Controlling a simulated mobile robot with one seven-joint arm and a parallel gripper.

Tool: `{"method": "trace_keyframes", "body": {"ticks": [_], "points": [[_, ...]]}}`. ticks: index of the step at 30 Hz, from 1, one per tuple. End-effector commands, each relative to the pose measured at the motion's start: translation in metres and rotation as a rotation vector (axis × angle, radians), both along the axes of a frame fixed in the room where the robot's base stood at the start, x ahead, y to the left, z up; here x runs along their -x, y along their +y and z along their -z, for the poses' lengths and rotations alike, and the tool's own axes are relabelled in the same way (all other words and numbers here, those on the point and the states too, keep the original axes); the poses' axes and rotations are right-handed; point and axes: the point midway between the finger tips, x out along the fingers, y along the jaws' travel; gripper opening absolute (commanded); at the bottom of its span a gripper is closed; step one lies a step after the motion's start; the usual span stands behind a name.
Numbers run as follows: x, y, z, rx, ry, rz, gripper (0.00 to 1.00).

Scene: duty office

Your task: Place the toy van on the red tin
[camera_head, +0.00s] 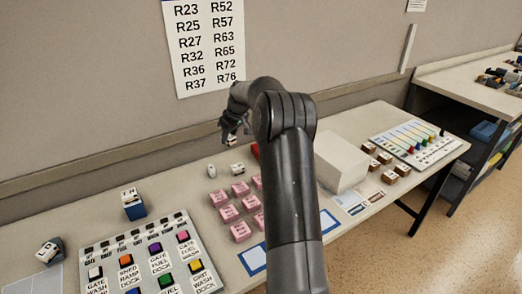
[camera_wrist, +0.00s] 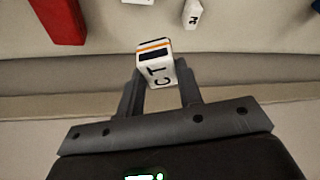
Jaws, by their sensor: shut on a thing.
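The toy van (camera_wrist: 157,65) is a small white block with an orange stripe, a dark window patch and black letters. My gripper (camera_wrist: 160,85) is shut on it, with one finger on each side. In the head view my gripper (camera_head: 231,134) holds the van (camera_head: 232,141) above the back of the table near the wall. The red tin (camera_wrist: 60,16) shows in part at the upper left of the wrist view, apart from the van. In the head view only a sliver of the red tin (camera_head: 255,151) shows beside my arm, which hides the rest.
Two small white pieces (camera_head: 237,168) (camera_head: 211,171) stand near the tin. Several pink blocks (camera_head: 240,189) lie in front of them. A white box (camera_head: 341,160) stands to the right of my arm. A labelled button panel (camera_head: 110,246) fills the front left. The wall (camera_head: 100,80) is close behind.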

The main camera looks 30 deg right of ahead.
Motion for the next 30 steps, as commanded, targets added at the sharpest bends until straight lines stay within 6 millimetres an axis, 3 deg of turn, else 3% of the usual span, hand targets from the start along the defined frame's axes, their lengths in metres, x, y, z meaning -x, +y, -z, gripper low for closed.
{"method": "trace_keyframes", "body": {"ticks": [1, 6, 9, 15, 21, 30], "points": [[0.009, -0.03, -0.002, 0.0, -0.001, 0.041, 0.11], [0.043, -0.115, -0.005, 0.001, -0.001, 0.16, 0.11], [0.063, -0.156, -0.008, 0.001, -0.001, 0.22, 0.11], [0.094, -0.208, -0.011, 0.001, -0.002, 0.299, 0.11], [0.097, -0.218, -0.006, -0.001, -0.001, 0.321, 0.11], [0.042, -0.182, 0.034, 0.0, -0.001, 0.319, 0.11]]}}
